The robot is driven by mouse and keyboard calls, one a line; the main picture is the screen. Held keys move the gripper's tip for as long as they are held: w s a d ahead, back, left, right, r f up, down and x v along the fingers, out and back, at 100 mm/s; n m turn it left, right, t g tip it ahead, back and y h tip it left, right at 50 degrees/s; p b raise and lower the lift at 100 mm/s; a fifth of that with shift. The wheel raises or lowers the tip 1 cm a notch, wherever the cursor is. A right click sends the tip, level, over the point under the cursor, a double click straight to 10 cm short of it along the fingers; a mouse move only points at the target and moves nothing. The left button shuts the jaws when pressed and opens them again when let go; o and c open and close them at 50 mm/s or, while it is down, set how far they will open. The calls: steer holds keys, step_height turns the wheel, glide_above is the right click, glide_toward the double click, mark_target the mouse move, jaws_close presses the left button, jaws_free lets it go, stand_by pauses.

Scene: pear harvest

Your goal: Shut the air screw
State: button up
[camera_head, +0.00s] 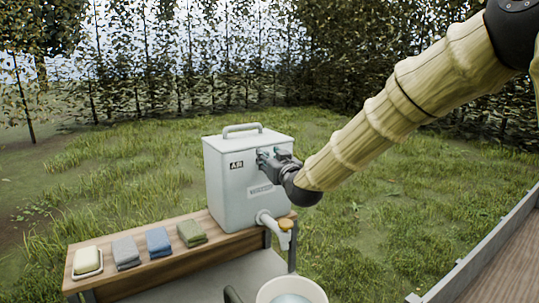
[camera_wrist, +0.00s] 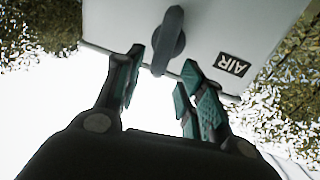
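A white water container (camera_head: 228,190) with a top handle stands on a wooden bench. Its "AIR" label (camera_head: 237,165) is on the upper front and also shows in the wrist view (camera_wrist: 232,65). The dark grey air screw (camera_wrist: 168,42), a long narrow grip, sticks out of the container beside the label. My gripper (camera_head: 268,155) is at the container's upper front, and its hand hides the screw in the head view. In the wrist view my gripper (camera_wrist: 162,62) is open, its teal-padded fingertips on either side of the screw's lower end, with gaps visible.
A tap with a tan handle (camera_head: 286,224) sits low on the container, above a white bucket (camera_head: 292,290). Soap on a dish (camera_head: 87,262) and grey, blue and green folded cloths (camera_head: 159,242) lie along the bench (camera_head: 190,262). Grass is open behind.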

steer(key=shift+w+f, duration=0.5)
steer(key=shift+w, duration=0.35)
steer(key=shift+s+r, duration=0.25)
steer(key=shift+s, duration=0.1)
steer(key=shift+c, duration=0.5)
jaws_close()
steer(key=shift+f, duration=0.1)
